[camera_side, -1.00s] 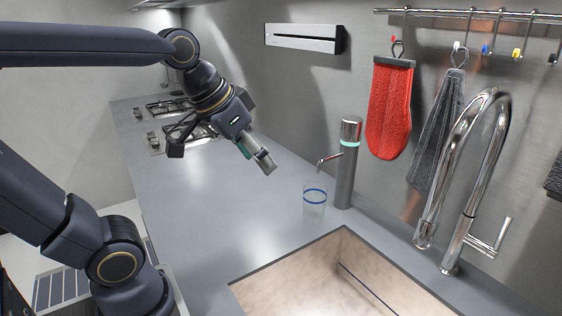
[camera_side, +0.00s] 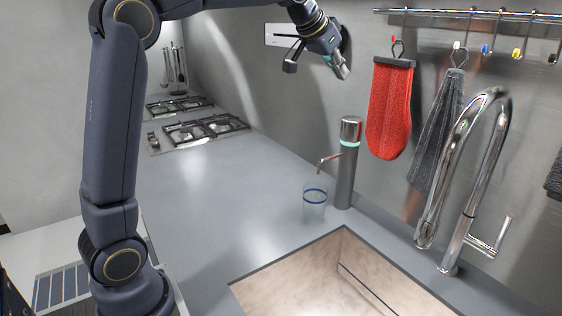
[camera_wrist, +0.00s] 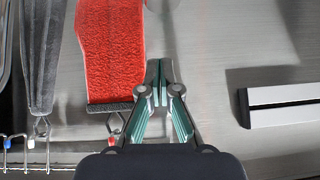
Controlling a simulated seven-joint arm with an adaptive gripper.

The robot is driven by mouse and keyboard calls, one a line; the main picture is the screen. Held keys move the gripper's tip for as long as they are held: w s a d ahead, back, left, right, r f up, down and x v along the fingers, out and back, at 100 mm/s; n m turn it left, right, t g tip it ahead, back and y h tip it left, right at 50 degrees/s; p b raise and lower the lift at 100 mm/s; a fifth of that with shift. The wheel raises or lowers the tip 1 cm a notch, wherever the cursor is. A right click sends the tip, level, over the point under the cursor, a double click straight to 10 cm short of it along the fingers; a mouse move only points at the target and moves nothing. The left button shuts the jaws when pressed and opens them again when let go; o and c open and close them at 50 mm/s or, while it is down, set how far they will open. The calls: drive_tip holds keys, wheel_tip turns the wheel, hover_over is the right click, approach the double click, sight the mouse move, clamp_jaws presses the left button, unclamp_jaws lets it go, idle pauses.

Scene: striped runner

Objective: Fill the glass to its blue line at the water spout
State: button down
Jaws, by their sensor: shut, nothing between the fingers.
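The clear glass (camera_side: 314,205) with a blue line around it stands upright on the counter, with the spout tip just above its rim. The water spout is a steel column with a pale green glowing ring (camera_side: 348,172) and a thin side pipe (camera_side: 328,158). I cannot tell the water level in the glass, and no clear stream shows. My gripper (camera_side: 343,73) is high above the spout column, near the back wall, apart from both. In the wrist view my gripper (camera_wrist: 158,78) is shut, with nothing between its fingers.
A red mitt (camera_side: 390,108) and a grey cloth (camera_side: 437,130) hang from a rail right of my gripper. A tall curved tap (camera_side: 478,150) and a sink (camera_side: 330,275) are at the right front. A wall unit (camera_wrist: 285,105) is close by.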

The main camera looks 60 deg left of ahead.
hover_over(358, 119)
drive_tip(key=s, duration=0.3)
wheel_tip(358, 119, down, 7)
drive_tip(key=shift+w+r, duration=0.1)
drive_tip(key=f, duration=0.3)
drive_tip(key=shift+w+f, duration=0.2)
drive_tip(key=shift+f, duration=0.55)
